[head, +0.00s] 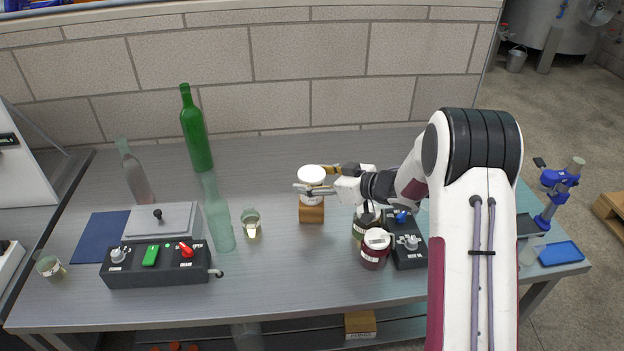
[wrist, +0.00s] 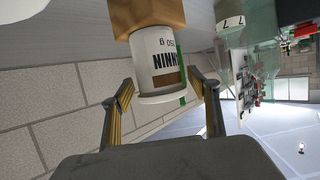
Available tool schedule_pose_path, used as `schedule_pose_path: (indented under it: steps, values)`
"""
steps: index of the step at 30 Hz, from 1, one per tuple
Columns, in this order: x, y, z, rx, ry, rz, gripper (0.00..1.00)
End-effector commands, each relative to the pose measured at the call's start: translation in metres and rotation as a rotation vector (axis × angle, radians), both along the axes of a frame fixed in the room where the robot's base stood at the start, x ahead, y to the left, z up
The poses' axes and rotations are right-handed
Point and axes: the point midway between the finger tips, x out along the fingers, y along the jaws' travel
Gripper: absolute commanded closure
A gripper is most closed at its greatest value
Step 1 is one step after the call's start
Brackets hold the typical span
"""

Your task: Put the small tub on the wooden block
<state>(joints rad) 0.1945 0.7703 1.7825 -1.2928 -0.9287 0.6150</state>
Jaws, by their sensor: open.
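The small tub (head: 312,175) is white with a printed label. It stands upright on the wooden block (head: 311,214) near the middle of the bench. In the wrist view the tub (wrist: 158,60) meets the block (wrist: 150,14) with no visible gap. My gripper (head: 308,179) reaches in from the right at the height of the tub's lid. It is open, with one finger on each side of the tub in the wrist view (wrist: 162,88). Gaps show between the fingers and the tub; whether either finger touches it is hard to tell.
A pale green bottle (head: 219,225) and a small glass jar (head: 251,224) stand left of the block. A green bottle (head: 196,130) stands behind. The bench between block and wall is clear.

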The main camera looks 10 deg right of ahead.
Motion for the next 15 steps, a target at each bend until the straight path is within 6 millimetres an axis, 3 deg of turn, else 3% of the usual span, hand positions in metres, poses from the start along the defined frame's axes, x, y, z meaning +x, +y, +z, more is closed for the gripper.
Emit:
schedule_pose_path:
  steps: [15]
  values:
    - [-0.047, -0.048, 0.028, 0.0, -0.001, -0.002, 0.4]
